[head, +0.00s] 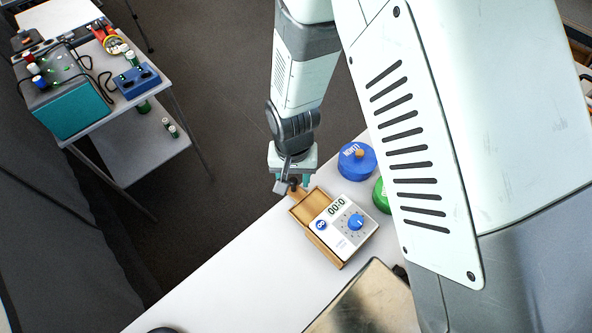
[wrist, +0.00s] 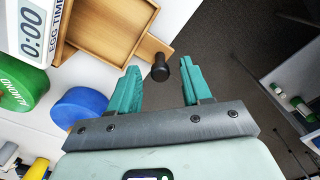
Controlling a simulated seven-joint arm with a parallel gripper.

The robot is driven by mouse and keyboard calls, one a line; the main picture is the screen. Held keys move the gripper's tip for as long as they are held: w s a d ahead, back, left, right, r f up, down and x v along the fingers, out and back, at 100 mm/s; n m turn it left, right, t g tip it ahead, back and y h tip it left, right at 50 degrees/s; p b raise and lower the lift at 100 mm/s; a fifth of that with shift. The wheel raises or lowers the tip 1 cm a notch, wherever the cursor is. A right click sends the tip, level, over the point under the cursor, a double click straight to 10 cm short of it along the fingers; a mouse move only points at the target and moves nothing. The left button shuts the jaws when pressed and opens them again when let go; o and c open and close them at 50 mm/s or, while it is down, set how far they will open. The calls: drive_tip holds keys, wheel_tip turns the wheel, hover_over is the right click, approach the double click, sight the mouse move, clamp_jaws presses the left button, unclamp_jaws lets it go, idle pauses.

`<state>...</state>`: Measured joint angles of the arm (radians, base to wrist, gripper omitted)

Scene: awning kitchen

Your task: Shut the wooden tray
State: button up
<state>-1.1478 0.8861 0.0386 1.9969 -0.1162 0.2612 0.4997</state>
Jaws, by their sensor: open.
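The wooden tray (head: 309,206) is a shallow light-brown drawer, pulled out of its wooden case (head: 323,249). In the wrist view the tray (wrist: 108,28) looks empty, with a dark knob (wrist: 159,67) at its outer end. A white egg timer (head: 343,226) with a blue dial sits on top of the case; part of it also shows in the wrist view (wrist: 33,33). My gripper (head: 293,183) is at the tray's outer end. In the wrist view its teal fingers (wrist: 160,66) are apart, with the knob appearing between their tips. I cannot tell whether they touch it.
A blue round container (head: 357,165) and a green one (head: 381,197) stand beside the case on the white table (head: 235,278). A metal sheet or tray (head: 368,303) lies nearer. The table left of the case is clear. A cart (head: 140,150) with equipment stands apart, upper left.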

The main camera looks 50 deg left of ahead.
drive_tip(key=shift+c, duration=0.4)
clamp_jaws()
drive_tip(key=shift+d, duration=0.1)
hover_over(314, 209)
drive_tip(key=shift+o, duration=0.4)
unclamp_jaws()
